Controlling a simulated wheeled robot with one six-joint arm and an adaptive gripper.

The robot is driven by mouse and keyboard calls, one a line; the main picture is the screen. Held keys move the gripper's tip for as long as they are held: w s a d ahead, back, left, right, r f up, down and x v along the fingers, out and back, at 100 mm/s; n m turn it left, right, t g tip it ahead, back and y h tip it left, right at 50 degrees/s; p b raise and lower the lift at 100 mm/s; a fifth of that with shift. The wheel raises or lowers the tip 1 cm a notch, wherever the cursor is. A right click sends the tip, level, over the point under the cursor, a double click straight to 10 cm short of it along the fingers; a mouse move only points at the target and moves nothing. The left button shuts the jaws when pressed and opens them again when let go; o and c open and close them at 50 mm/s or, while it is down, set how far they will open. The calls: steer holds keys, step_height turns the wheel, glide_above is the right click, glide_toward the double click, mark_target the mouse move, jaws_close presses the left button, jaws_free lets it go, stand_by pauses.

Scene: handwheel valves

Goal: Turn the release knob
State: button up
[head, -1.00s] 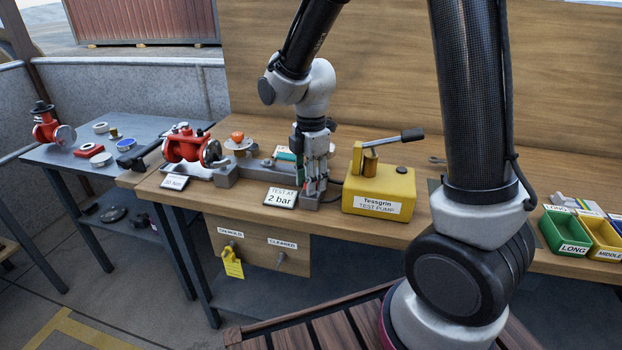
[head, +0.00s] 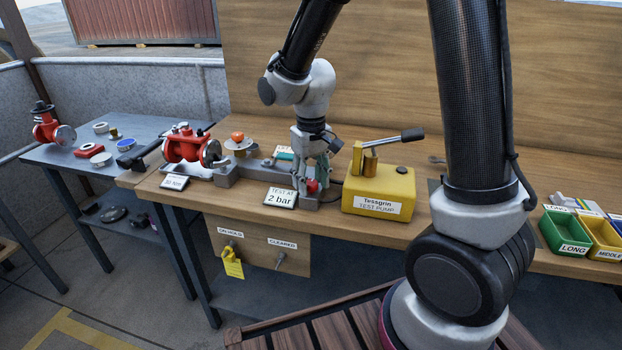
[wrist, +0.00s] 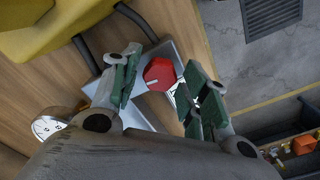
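The red release knob (wrist: 159,73) shows in the wrist view on a grey metal block, with a small light mark on its face. It also shows in the head view (head: 312,186), low beside the test sign and partly covered by my fingers. My gripper (wrist: 162,64) is open, with one green-padded finger on each side of the knob. In the wrist view a gap shows between the knob and each pad. In the head view my gripper (head: 314,172) points down at the knob. How deep the fingertips reach around it is hard to tell.
The yellow test pump (head: 380,192) with its black-gripped lever stands close to the right. A "2 bar" sign (head: 281,197) and a red valve (head: 184,145) are to the left. A round gauge (wrist: 47,127) lies near my left finger in the wrist view.

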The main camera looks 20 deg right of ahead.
steer(key=shift+r, duration=0.1)
steer(key=shift+r, duration=2.95)
